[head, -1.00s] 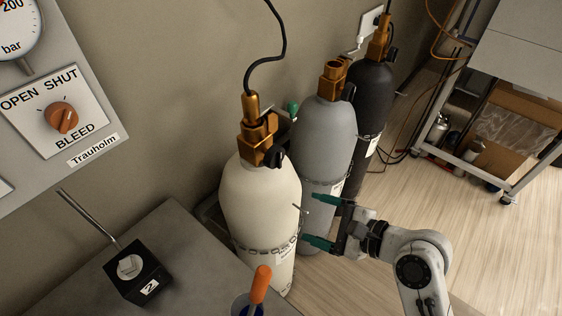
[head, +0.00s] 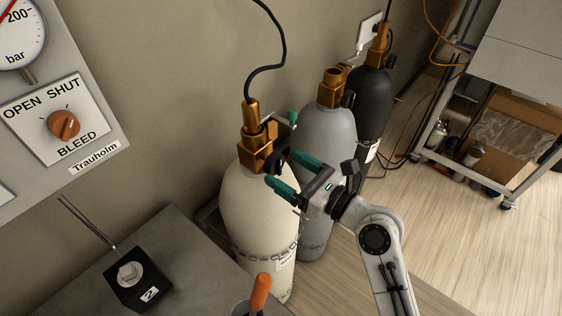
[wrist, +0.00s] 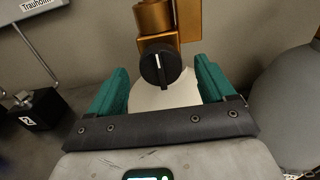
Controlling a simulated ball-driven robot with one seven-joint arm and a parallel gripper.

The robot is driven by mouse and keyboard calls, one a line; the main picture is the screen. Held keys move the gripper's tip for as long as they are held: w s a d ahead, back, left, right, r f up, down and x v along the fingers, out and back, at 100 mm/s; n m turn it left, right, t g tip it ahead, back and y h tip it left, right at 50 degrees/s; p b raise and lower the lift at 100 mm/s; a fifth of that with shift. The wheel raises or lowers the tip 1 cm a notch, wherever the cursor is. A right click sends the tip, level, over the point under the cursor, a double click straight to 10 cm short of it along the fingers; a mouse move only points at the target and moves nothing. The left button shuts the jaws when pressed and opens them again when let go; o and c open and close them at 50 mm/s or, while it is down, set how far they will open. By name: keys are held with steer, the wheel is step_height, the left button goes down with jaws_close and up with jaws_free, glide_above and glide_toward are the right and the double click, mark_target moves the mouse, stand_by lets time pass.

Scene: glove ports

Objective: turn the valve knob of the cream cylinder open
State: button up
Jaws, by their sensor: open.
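The cream cylinder (head: 258,215) stands in the middle of the head view with a brass valve (head: 254,145) on top. Its black valve knob (wrist: 160,66) shows clearly in the wrist view, with a white line running nearly upright on its face. In the head view the knob is mostly hidden at my fingertips. My gripper (head: 283,170) is open, with its green fingers pointing at the valve. In the wrist view the knob lies beyond and between the two fingers, with visible room on both sides. I see no finger touching it.
A grey cylinder (head: 325,140) stands close to the right, with a black cylinder (head: 371,95) behind it. A bench (head: 190,250) at the lower left holds a black block (head: 137,280) numbered 2. A black hose (head: 283,45) rises from the cream cylinder's valve.

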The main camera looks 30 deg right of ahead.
mark_target(276, 165)
steer(key=shift+x, duration=1.3)
steer(key=shift+c, duration=0.2)
steer(key=c, duration=1)
